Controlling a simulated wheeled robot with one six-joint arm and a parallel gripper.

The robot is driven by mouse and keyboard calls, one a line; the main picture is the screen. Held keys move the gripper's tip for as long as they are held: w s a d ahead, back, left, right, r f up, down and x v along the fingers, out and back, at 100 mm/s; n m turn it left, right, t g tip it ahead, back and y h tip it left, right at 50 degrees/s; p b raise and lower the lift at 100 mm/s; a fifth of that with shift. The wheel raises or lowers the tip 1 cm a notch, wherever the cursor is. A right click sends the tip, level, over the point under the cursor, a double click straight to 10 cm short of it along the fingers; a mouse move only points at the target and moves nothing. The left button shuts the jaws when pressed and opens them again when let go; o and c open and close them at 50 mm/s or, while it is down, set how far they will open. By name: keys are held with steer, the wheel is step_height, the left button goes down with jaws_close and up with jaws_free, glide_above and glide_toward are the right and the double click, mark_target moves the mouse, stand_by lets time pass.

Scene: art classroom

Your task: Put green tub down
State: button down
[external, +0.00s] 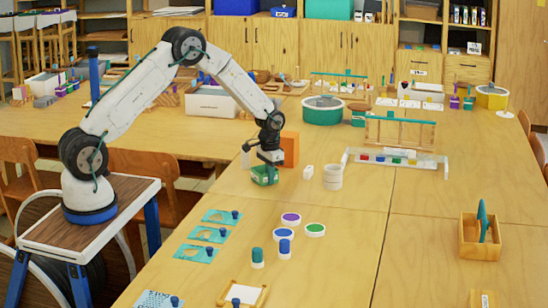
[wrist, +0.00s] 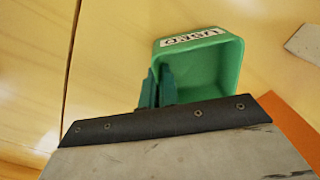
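The green tub (external: 264,179) is below my gripper (external: 266,167) on the left side of the long wooden table, near its left edge. In the wrist view the open, empty tub (wrist: 207,68) shows a white label with dark lettering on its rim side. My gripper's dark green fingers (wrist: 158,74) are on either side of the tub's left wall and look shut on it. The tub looks upright. I cannot tell whether its bottom touches the table.
An orange upright block (external: 290,149) stands just behind the tub. A small white block (external: 308,172) and a white cylinder (external: 333,178) stand to its right. Round paint pots (external: 315,230) and teal cards (external: 208,234) lie nearer. The right side of the table has bare room.

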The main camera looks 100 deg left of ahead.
steer(key=shift+f, duration=0.15)
steer(key=c, duration=1.7)
jaws_free()
step_height(320, 180, up, 12)
steer(key=shift+r, duration=0.2)
